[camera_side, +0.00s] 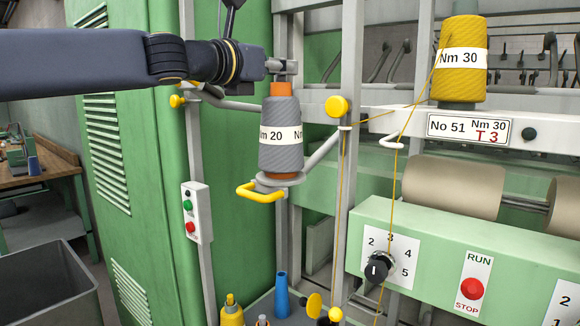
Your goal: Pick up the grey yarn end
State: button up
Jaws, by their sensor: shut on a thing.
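A grey yarn spool (281,108) labelled "Nm 20" stands nearly upright in the middle of the side view. The top of its orange core (282,88) shows above the yarn. My gripper (284,76) comes in from the left and is shut at the top of this core. The jaw contact is small and partly hidden. No loose grey yarn end can be made out.
A yellow handle (258,191) juts out under the holder. A yellow spool (459,92) stands on the right, its yarn running down past guides. A grey upright post (349,70) is close to the right of the grey spool. A switch box (197,212) hangs lower left.

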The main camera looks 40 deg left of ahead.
jog(key=shift+r, duration=0.2)
jog(key=shift+r, duration=0.5)
jog(key=shift+d+r, duration=0.1)
jog(key=shift+r, duration=0.85)
jog(key=s+a+r, duration=0.1)
jog(key=s+r, duration=0.8)
jog(key=s, duration=0.5)
jog(key=shift+a+r, duration=0.35)
jog(key=shift+r, duration=0.05)
jog(key=shift+w, duration=0.1)
